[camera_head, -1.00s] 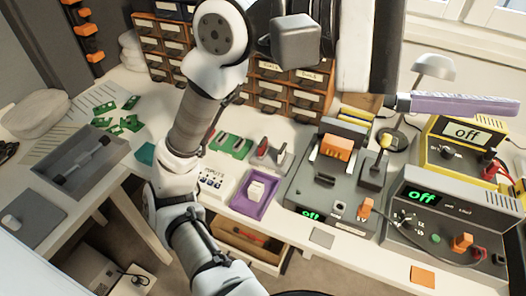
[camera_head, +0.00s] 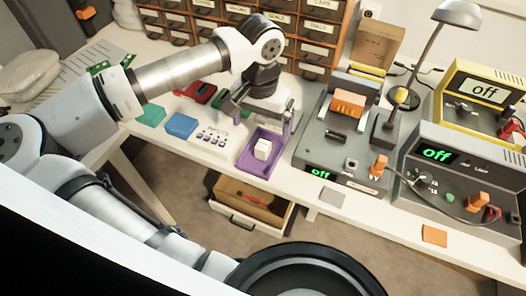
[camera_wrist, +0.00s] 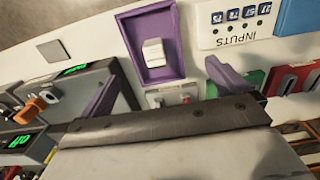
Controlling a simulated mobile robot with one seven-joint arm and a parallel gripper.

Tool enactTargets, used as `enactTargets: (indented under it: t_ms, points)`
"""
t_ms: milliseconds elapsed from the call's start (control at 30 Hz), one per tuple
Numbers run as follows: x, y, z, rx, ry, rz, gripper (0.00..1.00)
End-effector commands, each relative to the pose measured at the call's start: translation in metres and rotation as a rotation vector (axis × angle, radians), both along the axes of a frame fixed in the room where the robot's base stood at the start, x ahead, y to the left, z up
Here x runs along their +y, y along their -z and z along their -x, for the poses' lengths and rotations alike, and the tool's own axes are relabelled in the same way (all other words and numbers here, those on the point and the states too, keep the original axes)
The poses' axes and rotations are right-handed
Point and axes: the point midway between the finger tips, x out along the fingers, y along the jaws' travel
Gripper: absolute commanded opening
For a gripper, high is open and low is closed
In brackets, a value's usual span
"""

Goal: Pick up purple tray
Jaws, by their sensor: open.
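The purple tray (camera_head: 247,160) lies on the white bench near its front edge, with a small white block (camera_head: 262,149) inside. The wrist view shows the tray (camera_wrist: 132,42) and the block (camera_wrist: 154,52) from above. My gripper (camera_head: 260,122) is open and empty, over the back end of the tray. In the wrist view, its two purple fingertips (camera_wrist: 158,74) are spread wide, either side of the tray's near end. I cannot tell how high they are above the bench.
A white INPUTS panel (camera_head: 215,138) sits left of the tray, beside a blue block (camera_head: 181,125). A grey device with a green "off" display (camera_head: 320,172) stands close on the right. Drawer cabinets (camera_head: 318,30) stand behind. An open drawer (camera_head: 250,205) hangs below the bench front.

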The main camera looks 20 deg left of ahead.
Motion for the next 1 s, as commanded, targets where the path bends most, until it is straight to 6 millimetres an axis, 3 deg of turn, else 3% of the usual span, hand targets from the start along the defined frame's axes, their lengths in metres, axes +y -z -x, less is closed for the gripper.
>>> enactTargets:
  t_ms: [100, 367, 633, 900, 1000]
  points:
    - [0.000, 0.017, -0.001, 0.000, -0.001, 0.002, 1.00]
    - [-0.004, 0.036, -0.002, 0.000, 0.002, 0.004, 1.00]
    - [-0.009, 0.073, -0.006, -0.001, 0.000, 0.004, 1.00]
    - [-0.008, 0.078, -0.006, -0.002, 0.000, 0.001, 1.00]
    - [-0.008, 0.078, -0.006, -0.002, 0.000, 0.001, 0.90]
